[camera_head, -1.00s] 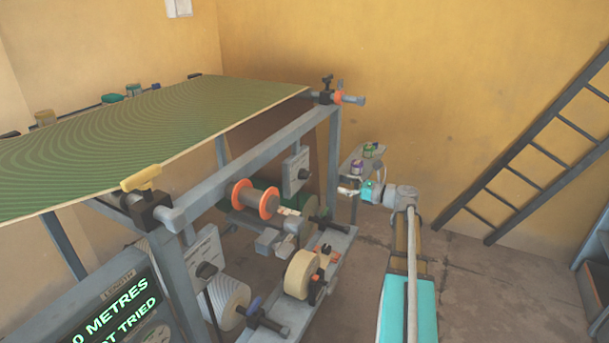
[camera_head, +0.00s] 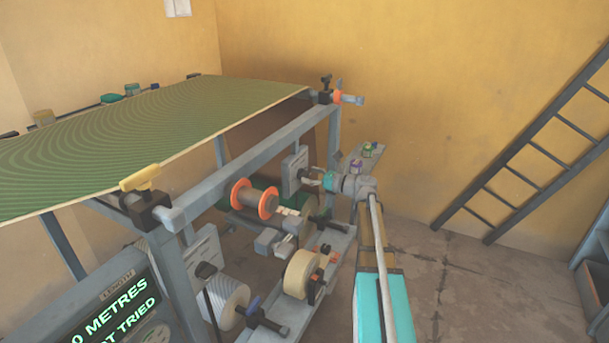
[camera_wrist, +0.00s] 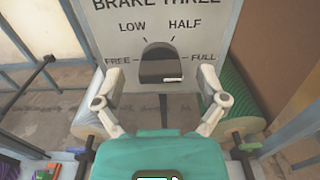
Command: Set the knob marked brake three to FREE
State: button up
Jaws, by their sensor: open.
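The brake three plate (camera_wrist: 105,30) faces my wrist camera, marked FREE at left, LOW and HALF above, and FULL at right. Its dark knob (camera_wrist: 161,64) sits in the middle; I cannot tell for sure which mark it points to. My gripper (camera_wrist: 161,78) is open and empty, with one finger on each side of the knob and apart from it in the picture. In the head view the plate (camera_head: 291,166) hangs on the frame's far part, its knob (camera_head: 303,173) facing right. My gripper (camera_head: 321,177) is just right of it.
Another plate with a dark knob (camera_head: 206,270) is nearer on the frame. An orange-flanged spool (camera_head: 240,196), a cream roll (camera_head: 302,273) and a grey beam (camera_head: 258,155) lie close by.

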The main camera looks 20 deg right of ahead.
jog(key=shift+x, duration=0.8)
jog(key=c, duration=1.2)
